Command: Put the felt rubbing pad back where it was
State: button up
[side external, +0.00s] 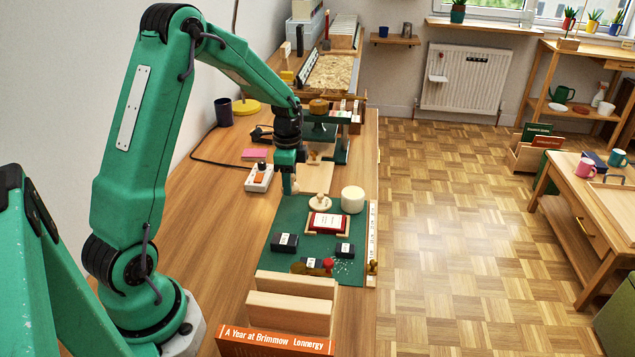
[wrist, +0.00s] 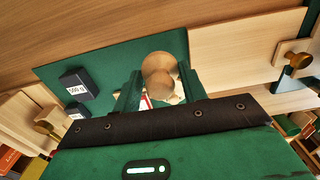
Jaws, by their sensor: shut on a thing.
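My gripper (side external: 291,188) is over the far left corner of the green mat (side external: 290,218). In the wrist view its fingers (wrist: 160,84) are shut on a round, pale wooden piece (wrist: 158,64), which I take to be the felt rubbing pad. Its underside is hidden there, and in the side view it is too small to make out. Just right of my gripper, a pale round disc with a knob (side external: 320,203) sits on the mat, apart from the fingers.
Dark weights (side external: 285,243) lie nearer. A pale board (side external: 313,177) lies beyond.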

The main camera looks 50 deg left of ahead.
jog(key=shift+a+f, duration=0.1)
jog(key=shift+a, duration=0.15)
jog(key=shift+f, duration=2)
jog(key=shift+f, duration=0.1)
jog(key=o, duration=0.9)
notch_tip(320, 180, up, 12)
jog(key=shift+r, duration=0.1)
jog(key=shift+d+r, duration=0.1)
jog(key=shift+d, duration=0.05)
